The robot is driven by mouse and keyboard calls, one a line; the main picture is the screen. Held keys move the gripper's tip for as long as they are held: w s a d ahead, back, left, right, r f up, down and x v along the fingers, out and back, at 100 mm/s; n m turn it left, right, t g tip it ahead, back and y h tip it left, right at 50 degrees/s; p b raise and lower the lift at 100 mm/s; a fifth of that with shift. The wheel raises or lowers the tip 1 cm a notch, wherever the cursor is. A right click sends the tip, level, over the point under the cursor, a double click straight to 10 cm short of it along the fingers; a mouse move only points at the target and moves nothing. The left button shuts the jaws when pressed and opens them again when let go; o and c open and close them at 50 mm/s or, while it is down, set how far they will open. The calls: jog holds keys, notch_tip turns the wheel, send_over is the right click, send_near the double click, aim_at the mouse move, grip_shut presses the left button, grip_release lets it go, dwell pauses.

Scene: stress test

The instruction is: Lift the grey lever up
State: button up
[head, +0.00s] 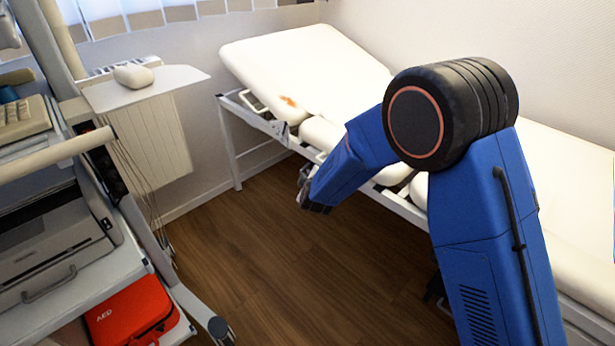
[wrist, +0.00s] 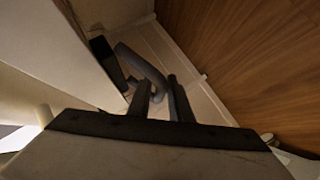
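A curved grey bar, which looks like the grey lever (wrist: 142,62), shows in the wrist view just beyond my fingers. It bends down, and its near end shows between them. My gripper (wrist: 160,85) has two dark fingers with a gap between them. I cannot tell whether either finger touches the lever. In the head view my gripper (head: 305,188) is beside the side frame of the white examination bed (head: 300,55), low and tilted. I cannot make out the lever there; my arm may hide it.
A trolley with a machine (head: 55,235) and a red AED bag (head: 132,312) stands at the left. A small shelf (head: 180,77) is behind it. The wooden floor (head: 240,265) between trolley and bed is clear. A wall runs behind the bed.

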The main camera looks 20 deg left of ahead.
jog(key=v, duration=1.5)
jog(key=shift+s+d, duration=0.1)
